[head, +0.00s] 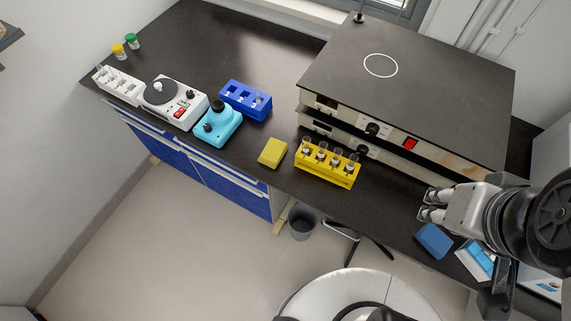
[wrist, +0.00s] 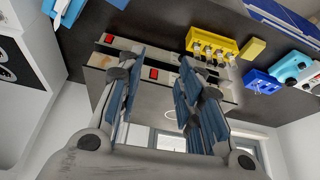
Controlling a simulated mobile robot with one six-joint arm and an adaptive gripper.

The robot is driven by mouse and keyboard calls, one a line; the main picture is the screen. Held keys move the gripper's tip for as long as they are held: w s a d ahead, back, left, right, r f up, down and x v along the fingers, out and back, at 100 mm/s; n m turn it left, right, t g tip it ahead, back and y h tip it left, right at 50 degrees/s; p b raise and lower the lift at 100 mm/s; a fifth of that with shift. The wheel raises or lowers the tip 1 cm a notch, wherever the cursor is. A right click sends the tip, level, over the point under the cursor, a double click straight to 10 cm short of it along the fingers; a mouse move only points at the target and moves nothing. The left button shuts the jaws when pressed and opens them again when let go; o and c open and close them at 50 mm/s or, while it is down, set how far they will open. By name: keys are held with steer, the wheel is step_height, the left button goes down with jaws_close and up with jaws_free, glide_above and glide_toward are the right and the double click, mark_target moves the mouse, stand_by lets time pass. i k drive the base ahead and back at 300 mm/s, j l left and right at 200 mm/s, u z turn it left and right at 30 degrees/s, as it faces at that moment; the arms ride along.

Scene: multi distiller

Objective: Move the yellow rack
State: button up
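The yellow rack (head: 326,170) stands on the black bench near its front edge, in front of the stacked grey devices. It holds several small glass tubes with dark contents. It also shows in the wrist view (wrist: 212,38), at the upper right and beyond the fingers. My gripper (head: 430,205) is to the right of the rack in the head view, apart from it. In the wrist view my gripper (wrist: 155,90) has its two blue-padded fingers spread wide, with nothing held between them.
A yellow block (head: 272,153) lies just left of the rack. A blue rack (head: 245,101), a turquoise device (head: 218,125) and a white device (head: 174,104) stand further left. The large stacked devices (head: 440,85) rise behind the rack. A blue block (head: 434,240) lies below my gripper.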

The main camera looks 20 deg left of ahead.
mark_target(337, 176)
steer(key=u, duration=0.85)
steer(key=i+j+z, duration=0.1)
steer(key=j, duration=0.3)
steer(key=i+j+z, duration=0.15)
steer(key=j, duration=0.3)
steer(key=i+j+z, duration=0.1)
steer(key=j, duration=0.3)
steer(key=i+j+z, duration=0.15)
steer(key=j, duration=0.3)
steer(key=i, duration=0.1)
